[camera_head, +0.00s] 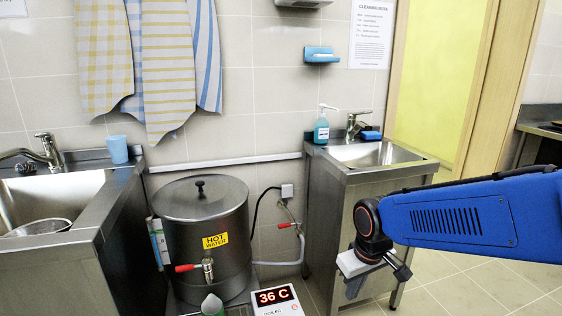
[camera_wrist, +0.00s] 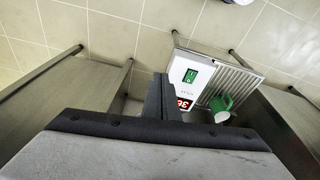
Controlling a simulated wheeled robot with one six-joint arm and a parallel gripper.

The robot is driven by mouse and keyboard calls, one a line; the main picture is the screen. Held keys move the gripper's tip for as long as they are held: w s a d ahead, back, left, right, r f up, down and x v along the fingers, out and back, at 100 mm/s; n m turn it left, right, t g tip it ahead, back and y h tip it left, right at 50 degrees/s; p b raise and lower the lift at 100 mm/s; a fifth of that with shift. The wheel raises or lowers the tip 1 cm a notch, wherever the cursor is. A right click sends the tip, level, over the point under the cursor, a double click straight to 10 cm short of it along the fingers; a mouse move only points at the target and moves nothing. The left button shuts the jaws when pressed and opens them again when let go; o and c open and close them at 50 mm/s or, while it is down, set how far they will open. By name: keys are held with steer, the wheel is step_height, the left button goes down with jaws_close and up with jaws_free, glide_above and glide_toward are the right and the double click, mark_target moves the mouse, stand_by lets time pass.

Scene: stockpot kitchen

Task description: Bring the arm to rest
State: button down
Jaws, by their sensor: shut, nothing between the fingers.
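My gripper (camera_head: 360,283) hangs at the end of my blue arm, on the right of the head view. It points down in front of the small steel sink cabinet, above the tiled floor. In the wrist view its dark fingers (camera_wrist: 158,97) are together in the middle, with nothing between them. The gripper touches nothing that I can see.
A steel boiler (camera_head: 205,235) labelled HOT WATER stands left of my gripper. The sink cabinet (camera_head: 345,200) stands behind. Floor at right is clear.

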steer(key=s+d+r+m+t, duration=0.1)
steer(key=s+d+r+m, duration=0.1)
steer(key=s+d, duration=0.3)
steer(key=s+d+r+m+t, duration=0.1)
steer(key=s+d+r, duration=0.3)
steer(key=s, duration=0.5)
steer(key=shift+s+d+r+m+t+h, duration=0.3)
steer(key=shift+s+d+r+m+h, duration=0.1)
steer(key=shift+d+m, duration=0.55)
